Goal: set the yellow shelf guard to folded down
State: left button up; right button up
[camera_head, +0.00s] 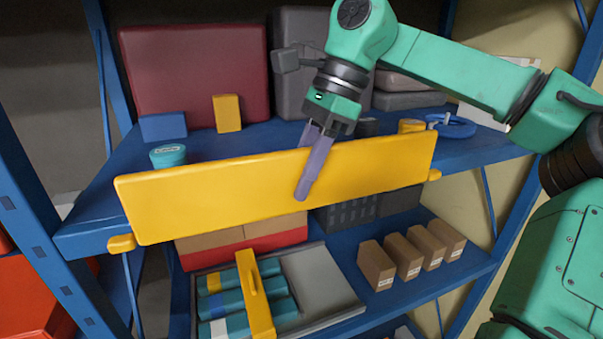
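The yellow shelf guard (230,200) is a long flat panel along the front edge of the upper blue shelf. It stands up from small yellow mounts at its lower left (121,243) and lower right (435,175), hiding part of the shelf behind it. My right gripper (303,172) points down at the middle of the guard's top edge. One finger lies in front of the panel's face; the other goes behind the top edge, its tip hidden. I cannot tell whether the fingers press on the panel. My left gripper is not in view.
On the upper shelf (115,195) are a dark red box (195,75), a yellow block (227,113), a blue block (163,126), a teal can (168,156) and grey cases. Below the guard are a tray (330,285) with teal packs and several brown boxes (376,266).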

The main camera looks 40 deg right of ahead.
jog(key=shift+w, duration=0.1)
grip_shut()
jog(key=shift+d, duration=0.1)
jog(key=shift+f, duration=0.15)
dwell(0.8)
